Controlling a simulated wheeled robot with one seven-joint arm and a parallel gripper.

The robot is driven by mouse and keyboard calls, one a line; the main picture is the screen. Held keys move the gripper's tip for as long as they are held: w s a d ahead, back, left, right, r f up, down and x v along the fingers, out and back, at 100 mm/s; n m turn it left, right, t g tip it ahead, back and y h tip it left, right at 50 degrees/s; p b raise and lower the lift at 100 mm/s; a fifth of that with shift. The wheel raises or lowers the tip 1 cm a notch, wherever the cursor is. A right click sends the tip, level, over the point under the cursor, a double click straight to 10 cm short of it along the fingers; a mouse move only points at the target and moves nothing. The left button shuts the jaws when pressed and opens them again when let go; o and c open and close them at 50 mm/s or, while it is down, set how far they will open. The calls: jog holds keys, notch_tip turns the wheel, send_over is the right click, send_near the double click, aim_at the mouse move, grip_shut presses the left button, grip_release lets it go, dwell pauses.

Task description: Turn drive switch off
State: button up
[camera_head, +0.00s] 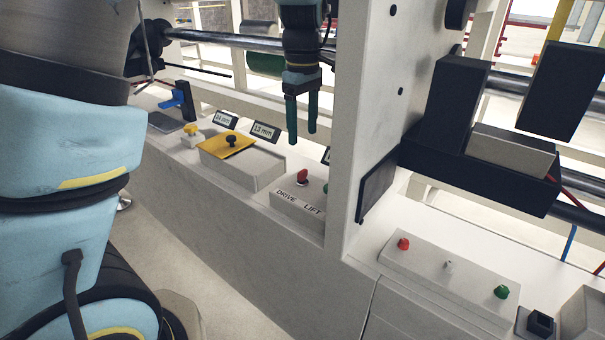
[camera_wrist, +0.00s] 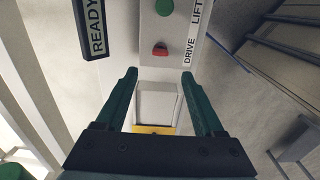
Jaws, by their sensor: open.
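A low white switch box (camera_head: 293,203) carries the labels DRIVE and LIFT. The drive switch, a red knob (camera_head: 302,177), stands above the word DRIVE; it also shows in the wrist view (camera_wrist: 160,49). A green knob (camera_head: 326,187) sits beside it above LIFT, partly cut off by the white post in the head view; it shows in the wrist view too (camera_wrist: 164,7). My gripper (camera_head: 301,137), with two dark green fingers, points down above and behind the box. It is open and empty. In the wrist view the red knob lies just beyond the fingertips (camera_wrist: 160,76), apart from them.
A white upright post (camera_head: 362,120) stands right of the switch box. Left of it are a box with a yellow plate and black knob (camera_head: 231,138) and small mm displays (camera_head: 265,131). A READY sign (camera_wrist: 95,28) shows in the wrist view. Another panel (camera_head: 448,276) lies right.

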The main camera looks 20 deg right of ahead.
aim_at(303, 171)
notch_tip(303, 171, down, 10)
jog(key=shift+f, duration=0.2)
dwell(0.3)
grip_shut()
dwell(0.4)
